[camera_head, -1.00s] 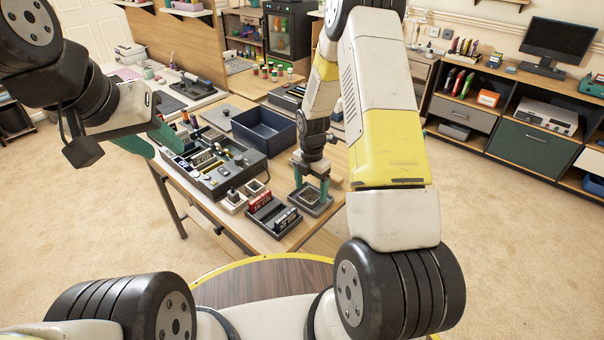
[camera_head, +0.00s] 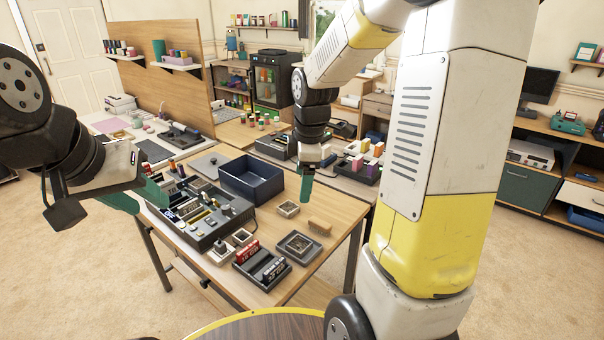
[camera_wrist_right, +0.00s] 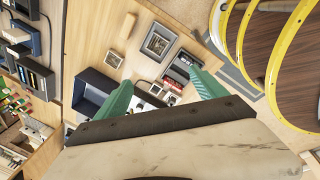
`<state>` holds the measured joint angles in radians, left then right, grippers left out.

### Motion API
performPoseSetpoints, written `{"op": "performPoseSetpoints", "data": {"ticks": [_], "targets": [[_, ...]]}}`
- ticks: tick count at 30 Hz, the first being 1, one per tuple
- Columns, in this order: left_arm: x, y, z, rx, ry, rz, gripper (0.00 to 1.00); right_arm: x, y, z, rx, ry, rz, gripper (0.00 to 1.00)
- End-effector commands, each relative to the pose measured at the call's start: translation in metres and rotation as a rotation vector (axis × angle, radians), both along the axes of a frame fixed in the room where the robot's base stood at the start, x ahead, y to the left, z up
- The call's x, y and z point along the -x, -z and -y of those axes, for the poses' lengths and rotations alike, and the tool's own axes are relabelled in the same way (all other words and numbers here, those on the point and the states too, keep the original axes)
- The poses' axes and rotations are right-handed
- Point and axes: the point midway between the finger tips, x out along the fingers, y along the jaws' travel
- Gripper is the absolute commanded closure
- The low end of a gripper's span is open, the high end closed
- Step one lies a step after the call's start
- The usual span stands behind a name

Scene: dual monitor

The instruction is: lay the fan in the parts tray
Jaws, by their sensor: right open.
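A square, dark-framed part that looks like the fan (camera_head: 298,246) lies flat inside a shallow grey square tray (camera_head: 281,250), which I take as the parts tray, at the table's front right. The tray and part also show in the right wrist view (camera_wrist_right: 158,43). My right gripper (camera_head: 306,184) is raised above the table behind the tray, pointing down. Its teal fingers are spread and empty in the right wrist view (camera_wrist_right: 161,92). My left gripper (camera_head: 143,197) is at the table's left side, its teal fingers apart, with nothing seen between them.
A navy open bin (camera_head: 250,180) stands at the back of the table. A dark case of components (camera_head: 202,215) lies left, and a black rack with a red part (camera_head: 262,267) at the front. A small square part (camera_head: 288,209) and a tan block (camera_head: 320,227) lie near the tray.

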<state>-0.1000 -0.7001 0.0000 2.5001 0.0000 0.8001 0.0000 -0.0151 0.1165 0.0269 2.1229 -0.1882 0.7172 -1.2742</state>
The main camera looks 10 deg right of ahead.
Motion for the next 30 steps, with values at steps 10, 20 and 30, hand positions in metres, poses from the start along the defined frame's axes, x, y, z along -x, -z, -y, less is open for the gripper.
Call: {"op": "performPoseSetpoints", "data": {"ticks": [10, 20, 30], "targets": [[0.0, 0.0, 0.0, 0.0, 0.0, 0.0, 0.64, 0.12, -0.101, -0.01, -0.367, 0.859, 0.14, 0.19], [0.0, 0.0, 0.0, 0.0, 0.0, 0.0, 0.64, 0.179, -0.116, -0.018, -0.616, 1.258, 0.127, 0.19], [0.0, 0.0, 0.0, 0.0, 0.0, 0.0, 0.64, 0.18, -0.116, -0.019, -0.626, 1.275, 0.124, 0.19]]}}
